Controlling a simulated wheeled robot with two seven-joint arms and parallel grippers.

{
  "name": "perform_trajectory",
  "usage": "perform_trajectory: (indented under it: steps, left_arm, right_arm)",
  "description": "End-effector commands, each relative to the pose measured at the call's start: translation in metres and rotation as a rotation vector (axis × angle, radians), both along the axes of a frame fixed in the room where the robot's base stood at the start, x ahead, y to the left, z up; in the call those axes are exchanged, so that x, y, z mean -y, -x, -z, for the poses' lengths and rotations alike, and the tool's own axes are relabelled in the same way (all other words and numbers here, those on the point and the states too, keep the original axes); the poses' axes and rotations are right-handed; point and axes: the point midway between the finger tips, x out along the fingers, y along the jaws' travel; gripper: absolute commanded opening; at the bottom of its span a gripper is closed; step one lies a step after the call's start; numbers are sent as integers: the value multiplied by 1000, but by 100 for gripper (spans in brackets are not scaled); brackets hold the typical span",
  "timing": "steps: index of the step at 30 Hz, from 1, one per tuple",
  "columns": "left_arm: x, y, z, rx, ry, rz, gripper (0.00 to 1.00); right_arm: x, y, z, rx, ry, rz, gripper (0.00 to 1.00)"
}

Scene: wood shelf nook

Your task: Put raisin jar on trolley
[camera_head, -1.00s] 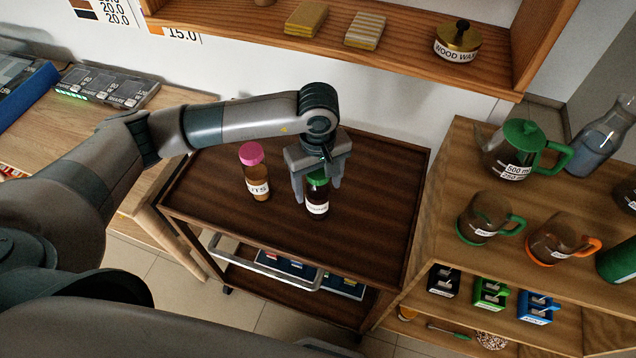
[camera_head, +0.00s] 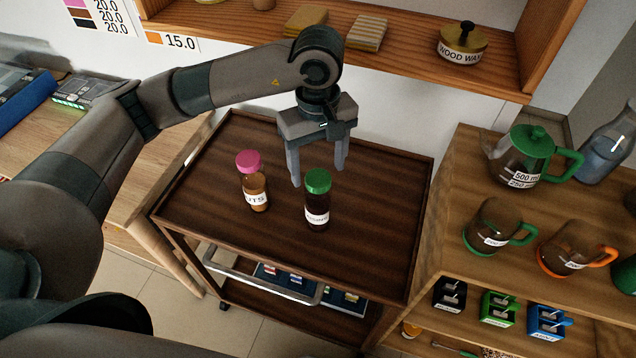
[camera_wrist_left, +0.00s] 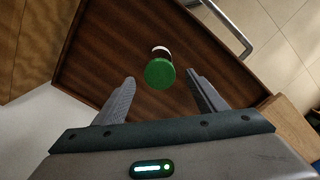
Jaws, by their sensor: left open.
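The raisin jar (camera_head: 317,205), dark with a green lid and a white label, stands upright on the dark wood top of the trolley (camera_head: 375,235). Its green lid also shows in the left wrist view (camera_wrist_left: 160,73), beyond the fingertips. My left gripper (camera_head: 320,178) is open and empty, above and behind the jar, apart from it. In the left wrist view its two fingers (camera_wrist_left: 160,78) are spread wide. A second jar (camera_head: 252,183) with a pink lid and brown contents stands upright to the left on the trolley top. My right gripper is not in view.
A wall shelf with sponges (camera_head: 367,33) and a wood wax pot (camera_head: 461,43) is above the trolley. At right, a wooden unit holds a green-lidded pot (camera_head: 522,157) and mugs (camera_head: 493,228). The trolley top's right part is clear.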

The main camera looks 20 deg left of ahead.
Motion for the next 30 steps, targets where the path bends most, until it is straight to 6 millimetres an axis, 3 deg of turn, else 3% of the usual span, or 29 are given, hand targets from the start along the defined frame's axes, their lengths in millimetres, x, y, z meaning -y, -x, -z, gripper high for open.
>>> perform_trajectory:
  steps: [9, 30]
  left_arm:
    - [0, 0, -23, 1, 1, 0, 65]
    - [0, 0, -23, -1, 1, 0, 65]
  right_arm:
    - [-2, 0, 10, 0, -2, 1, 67]
    - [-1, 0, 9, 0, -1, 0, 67]
